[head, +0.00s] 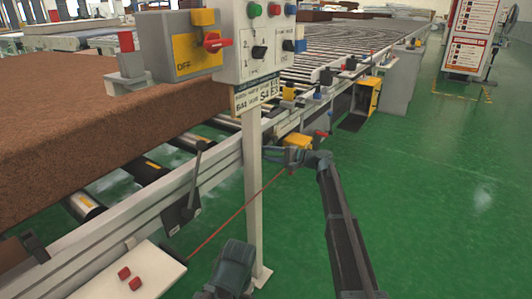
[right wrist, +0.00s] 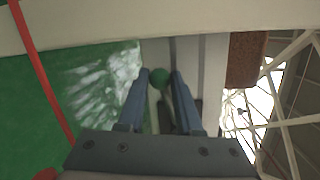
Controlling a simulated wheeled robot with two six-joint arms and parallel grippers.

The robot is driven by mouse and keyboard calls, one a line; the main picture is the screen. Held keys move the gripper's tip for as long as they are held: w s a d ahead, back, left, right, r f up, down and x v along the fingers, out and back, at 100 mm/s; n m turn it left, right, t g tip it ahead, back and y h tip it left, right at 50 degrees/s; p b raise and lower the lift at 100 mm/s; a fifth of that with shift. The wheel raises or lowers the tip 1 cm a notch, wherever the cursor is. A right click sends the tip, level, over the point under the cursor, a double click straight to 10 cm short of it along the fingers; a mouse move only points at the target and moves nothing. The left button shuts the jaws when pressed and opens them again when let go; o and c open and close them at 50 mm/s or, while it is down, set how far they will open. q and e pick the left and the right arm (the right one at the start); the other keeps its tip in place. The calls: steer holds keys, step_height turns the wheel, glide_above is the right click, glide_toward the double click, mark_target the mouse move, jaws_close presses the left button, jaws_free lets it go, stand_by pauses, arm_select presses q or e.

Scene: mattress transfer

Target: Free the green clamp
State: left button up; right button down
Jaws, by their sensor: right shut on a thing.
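The green clamp shows only as a round green knob (right wrist: 160,77) in the right wrist view, with a pale frame behind it. My right gripper (right wrist: 160,75) has a blue-grey finger on each side of the knob and is shut on it. In the head view my right arm reaches up from the bottom, and its gripper (head: 278,156) is at the conveyor's side rail, just right of the white post. I cannot make out the green knob there.
A control box on a white post (head: 252,190) stands close left of my right gripper. A brown mattress (head: 90,130) lies on the rollers at left. A red cord (head: 235,214) runs near the gripper and also crosses the right wrist view (right wrist: 42,75). Green floor (head: 430,190) is clear at right.

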steer(key=shift+w+d+f+n, duration=0.15)
steer(key=shift+f+n, duration=0.5)
steer(key=shift+n, duration=0.15)
steer(key=c, duration=0.6)
jaws_free()
steer(key=p+v, duration=0.1)
steer(key=v, duration=1.3)
steer(key=shift+r, duration=0.15)
